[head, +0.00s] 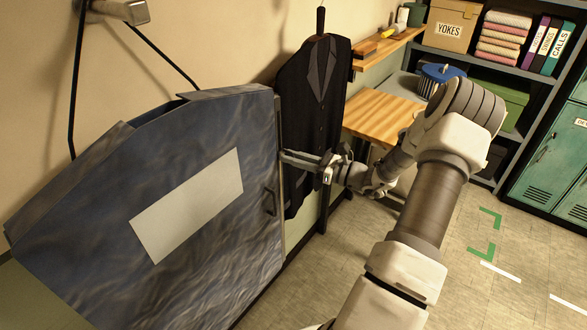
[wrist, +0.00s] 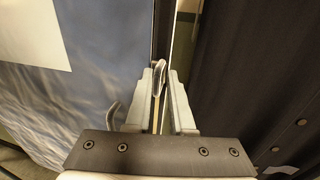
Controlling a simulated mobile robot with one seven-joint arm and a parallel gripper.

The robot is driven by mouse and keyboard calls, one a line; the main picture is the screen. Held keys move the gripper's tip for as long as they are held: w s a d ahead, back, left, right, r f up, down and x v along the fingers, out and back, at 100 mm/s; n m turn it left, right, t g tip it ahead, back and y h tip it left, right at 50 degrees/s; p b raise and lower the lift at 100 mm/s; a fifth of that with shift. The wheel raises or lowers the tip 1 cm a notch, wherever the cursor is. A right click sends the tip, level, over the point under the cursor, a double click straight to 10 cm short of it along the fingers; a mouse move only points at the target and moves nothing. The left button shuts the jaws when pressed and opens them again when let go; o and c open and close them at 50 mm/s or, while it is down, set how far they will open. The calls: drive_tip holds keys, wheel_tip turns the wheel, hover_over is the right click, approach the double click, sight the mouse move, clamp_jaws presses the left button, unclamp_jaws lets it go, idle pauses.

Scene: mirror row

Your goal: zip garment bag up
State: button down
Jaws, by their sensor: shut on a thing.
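The blue garment bag (head: 95,215) hangs at the left, tilted in the head view, with a blank pale panel (head: 187,205) on its front. It also fills the left of the wrist view (wrist: 95,50). A dark handle (head: 269,203) is near its right edge. My gripper (head: 290,158) is at that right edge, a little above the handle. In the wrist view its two fingers (wrist: 163,85) are shut on a slim, looped zip pull (wrist: 160,67) beside the bag's edge strip. The fingers partly hide the pull and the zip below it.
A black suit (head: 315,100) hangs just right of the bag, close behind my gripper. A wooden bench top (head: 383,108) and a shelf with a YOKES box (head: 450,25) stand farther right. Green lockers (head: 555,160) are at the far right. The tiled floor (head: 480,290) is clear there.

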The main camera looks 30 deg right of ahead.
sight(276, 111)
drive_tip(key=r+p, duration=0.2)
drive_tip(key=r, duration=0.2)
drive_tip(key=r+p, duration=0.2)
drive_tip(key=r, duration=0.3)
drive_tip(key=a+r+p, duration=0.1)
drive_tip(key=r+p, duration=0.1)
drive_tip(key=r, duration=0.2)
drive_tip(key=shift+r+p, duration=0.35)
drive_tip(key=shift+r, duration=0.05)
drive_tip(key=c, duration=0.9)
unclamp_jaws()
drive_tip(key=shift+r, duration=0.1)
drive_tip(key=shift+c, duration=0.2)
drive_tip(key=shift+d, duration=0.1)
drive_tip(key=shift+d, duration=0.15)
drive_tip(key=shift+s, duration=0.15)
drive_tip(key=shift+s+d, duration=0.25)
drive_tip(key=b+v, duration=0.3)
drive_tip(key=v, duration=1.3)
drive_tip(key=shift+s, duration=0.25)
drive_tip(key=shift+d, duration=0.15)
